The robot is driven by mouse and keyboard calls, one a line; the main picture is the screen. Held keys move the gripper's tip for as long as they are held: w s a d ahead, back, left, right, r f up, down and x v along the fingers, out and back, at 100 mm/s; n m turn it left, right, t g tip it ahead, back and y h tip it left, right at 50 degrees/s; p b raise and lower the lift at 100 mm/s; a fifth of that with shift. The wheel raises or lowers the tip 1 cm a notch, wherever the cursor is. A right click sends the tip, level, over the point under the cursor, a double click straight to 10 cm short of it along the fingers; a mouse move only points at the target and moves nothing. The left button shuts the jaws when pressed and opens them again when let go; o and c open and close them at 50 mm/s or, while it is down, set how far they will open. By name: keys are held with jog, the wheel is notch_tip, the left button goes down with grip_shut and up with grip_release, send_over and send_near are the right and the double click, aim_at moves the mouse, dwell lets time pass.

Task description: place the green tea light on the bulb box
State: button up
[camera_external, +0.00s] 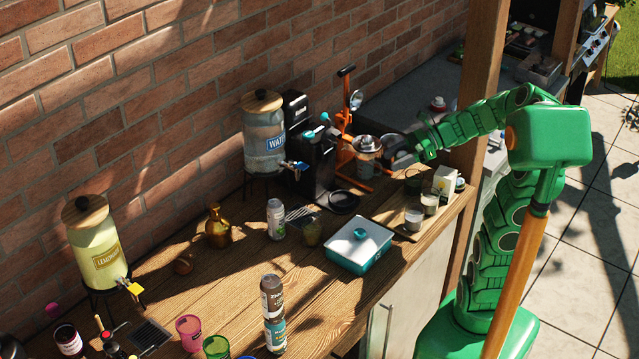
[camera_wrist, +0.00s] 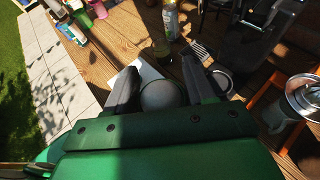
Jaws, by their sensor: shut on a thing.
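A small dark green cup-like thing (camera_external: 413,184) stands on the tray below the gripper. A small upright whitish box (camera_external: 445,179), which looks like the bulb box, stands to its right on the tray; its print is too small to read.
A black coffee machine (camera_external: 318,160) and an orange press with a metal cup (camera_external: 367,150) stand behind.

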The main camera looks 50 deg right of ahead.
jog(key=s+d+r+m+t+h, duration=0.1)
jog(key=s+d+m+t+h, duration=0.1)
jog(key=s+d, duration=0.5)
jog(key=s+d+r+m+t+h, duration=0.1)
jog(key=s+d+m, duration=0.1)
jog(key=s+d, duration=0.5)
send_over(441, 172)
jog(key=a, duration=0.1)
jog(key=f, duration=0.5)
jog(key=s+f, duration=0.1)
jog(key=f, duration=0.2)
jog(key=shift+f, duration=0.35)
jog(key=shift+w+d+f, duration=0.2)
jog(key=shift+w+f, duration=0.1)
jog(key=shift+f, duration=0.15)
jog(key=shift+w+d+f, duration=0.2)
jog(key=shift+w+f, duration=0.05)
jog(key=shift+f, duration=1.6)
jog(key=shift+f, duration=0.15)
jog(key=o, duration=1)
jog(key=shift+o, duration=0.2)
